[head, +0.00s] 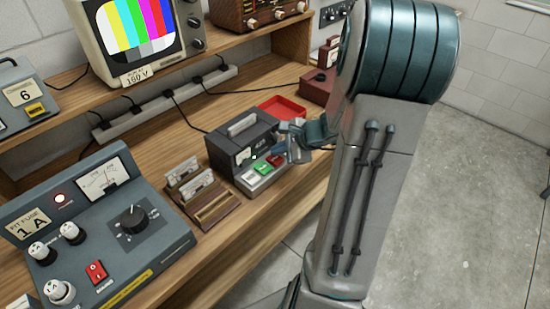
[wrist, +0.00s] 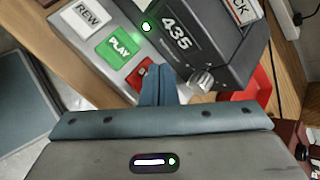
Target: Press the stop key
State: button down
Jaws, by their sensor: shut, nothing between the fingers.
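The grey tape machine (head: 240,146) sits on the wooden bench, with a row of keys along its front. The row has a white REW key (wrist: 87,18), a green PLAY key (wrist: 119,44) and a red key (head: 275,160), whose label I cannot read. My gripper (wrist: 158,70) is shut and empty, with its fingertips at the red key. In the wrist view the fingers hide most of that key. I cannot tell whether the tips touch it. A small green lamp (wrist: 146,27) is lit on the machine.
A knob (wrist: 201,80) sticks out of the machine close to my fingers. A red tray (head: 283,107) lies behind the machine. A cassette rack (head: 203,194) and a fuse tester (head: 100,225) stand to its left. The floor (head: 470,200) at the right is clear.

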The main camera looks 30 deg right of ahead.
aim_at(278, 160)
jog(key=shift+f, duration=0.2)
jog(key=shift+f+b, duration=0.3)
jog(key=shift+b, duration=0.35)
jog(key=shift+f+b, duration=0.4)
jog(key=shift+b, duration=0.1)
dwell(0.5)
jog(key=shift+r, duration=0.1)
jog(key=shift+r+p, duration=0.55)
jog(key=shift+r, duration=0.2)
jog(key=shift+r+p, duration=1.9)
jog(key=shift+r, duration=0.7)
jog(key=shift+a, duration=0.15)
